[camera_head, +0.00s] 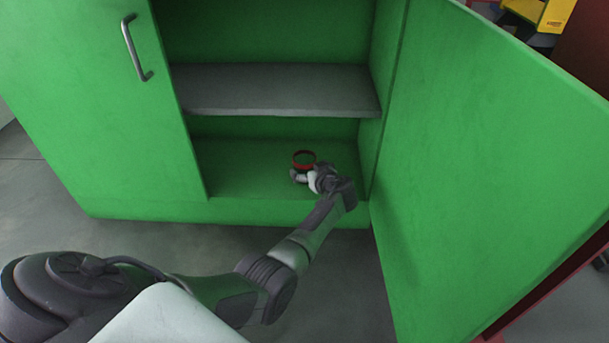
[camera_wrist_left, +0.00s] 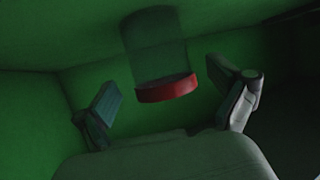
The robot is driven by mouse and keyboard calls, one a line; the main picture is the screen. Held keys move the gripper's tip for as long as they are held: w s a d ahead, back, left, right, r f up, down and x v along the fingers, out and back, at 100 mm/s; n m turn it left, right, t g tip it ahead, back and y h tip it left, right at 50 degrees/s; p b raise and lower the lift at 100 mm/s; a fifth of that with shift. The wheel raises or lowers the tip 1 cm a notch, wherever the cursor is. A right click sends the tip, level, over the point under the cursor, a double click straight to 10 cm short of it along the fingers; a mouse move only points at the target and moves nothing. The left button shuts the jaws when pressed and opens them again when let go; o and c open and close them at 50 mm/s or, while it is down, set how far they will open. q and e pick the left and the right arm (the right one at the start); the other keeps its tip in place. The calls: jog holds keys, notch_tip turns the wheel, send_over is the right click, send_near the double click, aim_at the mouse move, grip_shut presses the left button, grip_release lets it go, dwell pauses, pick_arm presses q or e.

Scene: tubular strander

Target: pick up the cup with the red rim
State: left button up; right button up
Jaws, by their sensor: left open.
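The cup with the red rim (camera_head: 304,155) stands on the floor of the green cabinet's lower compartment, towards its right side. In the head view its lower part is hidden behind my left gripper (camera_head: 309,178), which is at the cup's near side. In the left wrist view the cup (camera_wrist_left: 160,55) looks dark and greenish with a red band, and lies between and beyond the two spread fingers of my left gripper (camera_wrist_left: 168,103). The gripper is open, and neither finger appears to touch the cup. My right gripper is in neither view.
A grey shelf (camera_head: 275,88) spans the cabinet above the cup. The closed green door (camera_head: 95,100) with a handle is on the left; the open door (camera_head: 490,140) swings out on the right. The compartment floor left of the cup is clear.

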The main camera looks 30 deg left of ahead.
aim_at(303, 160)
pick_arm(q)
jog(key=b+x, duration=0.1)
jog(key=x, duration=0.2)
jog(key=shift+d+f, duration=0.1)
jog(key=shift+f, duration=0.05)
jog(key=c, duration=1.2)
jog(key=shift+r, duration=0.2)
